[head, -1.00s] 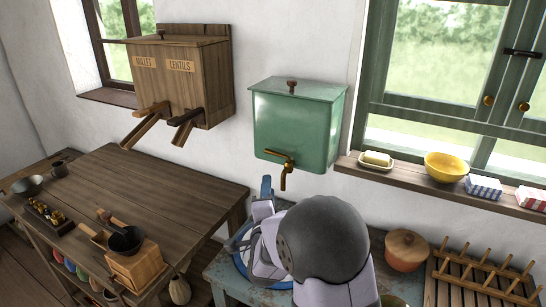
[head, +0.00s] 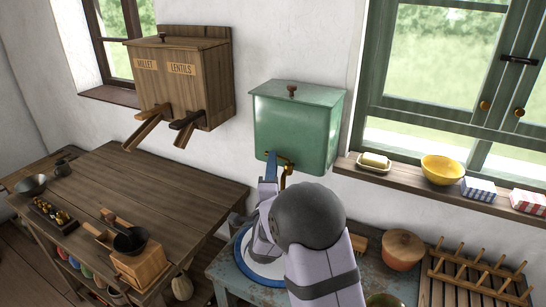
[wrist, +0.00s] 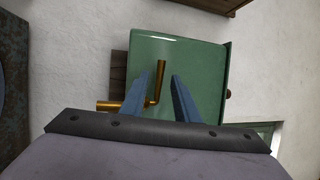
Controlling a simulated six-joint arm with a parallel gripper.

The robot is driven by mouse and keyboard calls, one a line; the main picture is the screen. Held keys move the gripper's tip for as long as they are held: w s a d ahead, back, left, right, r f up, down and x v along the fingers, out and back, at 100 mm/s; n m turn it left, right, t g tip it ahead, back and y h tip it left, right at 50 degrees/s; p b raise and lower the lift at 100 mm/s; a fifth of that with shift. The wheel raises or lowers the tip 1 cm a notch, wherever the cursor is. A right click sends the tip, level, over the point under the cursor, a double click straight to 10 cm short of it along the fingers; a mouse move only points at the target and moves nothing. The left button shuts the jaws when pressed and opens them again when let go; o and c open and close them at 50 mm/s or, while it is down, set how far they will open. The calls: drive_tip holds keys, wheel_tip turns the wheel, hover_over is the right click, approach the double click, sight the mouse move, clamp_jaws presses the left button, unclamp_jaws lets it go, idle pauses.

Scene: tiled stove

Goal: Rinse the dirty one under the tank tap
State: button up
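The green tank (head: 296,128) is fixed to the white wall, with a brass tap (head: 287,172) low on its front. The tap's lever and spout also show in the wrist view (wrist: 160,82). My gripper (head: 271,168) is raised at the tap, its blue fingers close to the brass. In the wrist view my gripper (wrist: 162,90) has its fingers apart, with the lever showing between them; I cannot tell whether they touch it. A white basin with a blue rim (head: 238,262) lies below the tap, partly hidden by my arm. I cannot make out which thing is dirty.
A peg rack (head: 478,277) and a lidded clay pot (head: 403,248) stand right of my arm. The windowsill (head: 440,185) holds a butter dish and a yellow bowl (head: 443,170). The wooden table (head: 165,185) at left has clear room in its middle.

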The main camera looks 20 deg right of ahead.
drive_tip(key=shift+p+x, duration=0.35)
drive_tip(key=shift+x, duration=0.85)
clamp_jaws()
drive_tip(key=shift+s+f+n+y+b, duration=0.15)
drive_tip(key=shift+n+y+b, duration=0.15)
drive_tip(key=shift+b, duration=0.55)
drive_tip(key=shift+n+t+y+b, duration=0.3)
drive_tip(key=shift+y+b, duration=0.2)
drive_tip(key=shift+a, duration=0.1)
unclamp_jaws()
